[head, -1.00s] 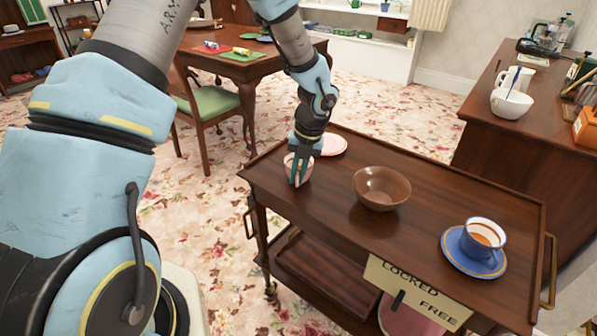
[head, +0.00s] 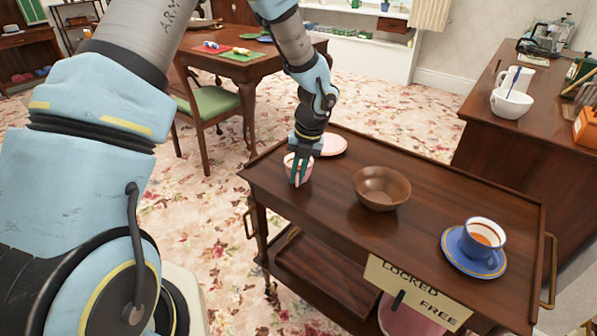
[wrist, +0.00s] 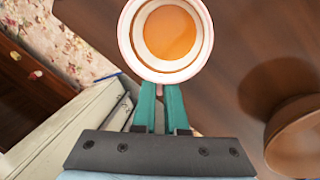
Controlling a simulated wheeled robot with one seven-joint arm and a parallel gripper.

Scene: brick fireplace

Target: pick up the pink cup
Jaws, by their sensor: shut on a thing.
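The pink cup (head: 305,168) is at the left end of the wooden trolley. In the wrist view the cup (wrist: 127,30) is seen from above, with a white inside and an orange-brown drink. My gripper (head: 298,178) is shut on the cup's near side, and its green fingers (wrist: 160,92) meet the rim in the wrist view. The cup looks upright. I cannot tell whether its base touches the trolley top. A pink saucer (head: 333,145) lies just behind, apart from the cup.
On the trolley top (head: 420,215), a brown bowl (head: 382,197) stands right of the cup. A blue cup (head: 482,236) on a blue saucer (head: 453,262) is at the right end. A sideboard with a white bowl (head: 511,104) stands beyond, and a table (head: 290,62) is behind.

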